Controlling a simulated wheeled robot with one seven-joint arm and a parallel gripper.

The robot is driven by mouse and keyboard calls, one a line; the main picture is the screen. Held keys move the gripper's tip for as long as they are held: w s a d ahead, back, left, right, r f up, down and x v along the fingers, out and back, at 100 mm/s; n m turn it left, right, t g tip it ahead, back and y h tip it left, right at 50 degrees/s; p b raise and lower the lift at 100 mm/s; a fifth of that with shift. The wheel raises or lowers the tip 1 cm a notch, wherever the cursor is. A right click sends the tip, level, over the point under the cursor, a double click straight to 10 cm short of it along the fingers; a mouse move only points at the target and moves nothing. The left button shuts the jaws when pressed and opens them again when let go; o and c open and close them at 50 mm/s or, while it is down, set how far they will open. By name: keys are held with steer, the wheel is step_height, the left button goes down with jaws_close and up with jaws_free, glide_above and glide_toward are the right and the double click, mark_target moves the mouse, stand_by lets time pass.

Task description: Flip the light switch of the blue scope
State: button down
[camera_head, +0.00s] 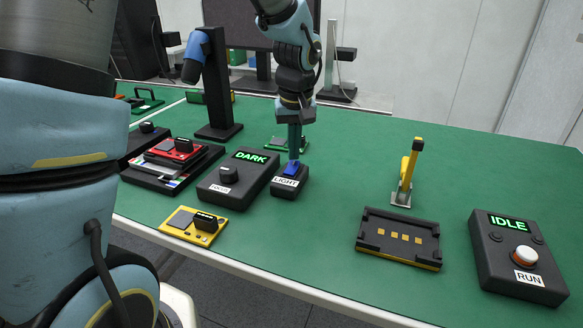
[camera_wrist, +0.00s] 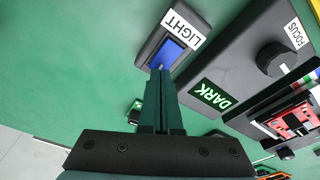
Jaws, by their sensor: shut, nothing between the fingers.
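The blue scope (camera_head: 196,52) is a blue tube on a black stand at the back left of the table. The light switch (camera_head: 291,168) is a blue rocker on a small black box labelled LIGHT (camera_head: 285,192), in front of and to the right of the scope. The rocker also shows in the wrist view (camera_wrist: 170,53). My gripper (camera_head: 294,158) points down, shut and empty, with its fingertips at the rocker. In the wrist view, the fingertips (camera_wrist: 161,70) overlap the rocker's near edge; I cannot tell whether they touch it.
A black box (camera_head: 216,190) with a focus knob and a display reading DARK (camera_head: 251,156) stands close left of the light box. A yellow board (camera_head: 180,219) lies in front. A black fixture (camera_head: 386,255) and an IDLE/RUN box (camera_head: 489,276) stand right. Green table lies clear between.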

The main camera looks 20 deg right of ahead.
mark_target(294, 164)
steer(key=shift+f+b, duration=0.5)
steer(key=shift+f, duration=0.25)
stand_by(0.3)
steer(key=shift+r+p, duration=2.7)
steer(key=shift+r, duration=0.9)
steer(key=s+a+f, duration=0.1)
steer(key=s+a, duration=0.1)
steer(key=a, duration=1.3)
steer(key=s+a+n, duration=0.1)
steer(key=a, duration=1.4)
steer(key=shift+s+f, duration=0.35)
steer(key=shift+s, duration=0.05)
